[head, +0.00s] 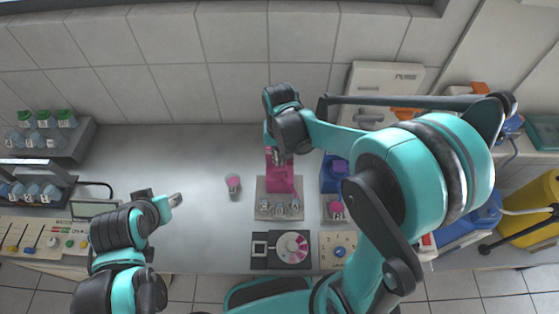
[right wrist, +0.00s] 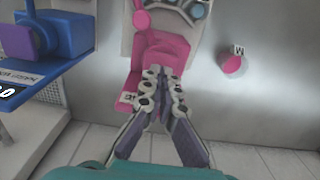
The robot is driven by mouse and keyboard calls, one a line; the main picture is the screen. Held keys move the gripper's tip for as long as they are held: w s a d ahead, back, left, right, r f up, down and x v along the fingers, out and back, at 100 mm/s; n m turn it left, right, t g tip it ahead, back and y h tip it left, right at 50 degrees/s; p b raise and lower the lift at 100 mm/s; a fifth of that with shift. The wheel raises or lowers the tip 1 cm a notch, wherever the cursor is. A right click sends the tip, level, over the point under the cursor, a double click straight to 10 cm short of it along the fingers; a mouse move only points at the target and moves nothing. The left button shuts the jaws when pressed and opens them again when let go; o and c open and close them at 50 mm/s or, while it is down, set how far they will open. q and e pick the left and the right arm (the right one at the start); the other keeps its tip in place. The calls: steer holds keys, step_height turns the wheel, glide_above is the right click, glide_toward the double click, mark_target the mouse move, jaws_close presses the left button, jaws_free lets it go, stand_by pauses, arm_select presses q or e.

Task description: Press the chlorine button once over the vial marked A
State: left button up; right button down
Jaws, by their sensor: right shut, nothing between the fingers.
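A pink dispenser (head: 281,178) stands on a grey plate (head: 266,187). In front of it sit several small vials (head: 280,208), whose letters are too small to read surely. The dispenser also shows in the right wrist view (right wrist: 165,50). My right gripper (right wrist: 158,73) is shut and empty, with its fingertips over the pink dispenser; whether they touch it I cannot tell. I cannot read which button is chlorine. My left gripper (head: 175,200) hangs over the bench at the left, apart from everything; its finger state is unclear.
A blue dispenser (head: 327,178) with a purple top stands right of the pink one. A loose pink-capped vial (head: 233,184) stands left of the plate. A dial device (head: 281,250) lies in front. Racks of bottles (head: 45,130) stand far left. The bench at centre left is clear.

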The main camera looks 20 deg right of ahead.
steer(key=shift+f, duration=0.25)
step_height(320, 180, down, 2)
steer(key=shift+b, duration=0.85)
steer(key=shift+s+r, duration=0.1)
steer(key=shift+r, duration=0.05)
step_height(320, 180, up, 5)
steer(key=p, duration=0.4)
step_height(320, 180, up, 9)
steer(key=p, duration=0.1)
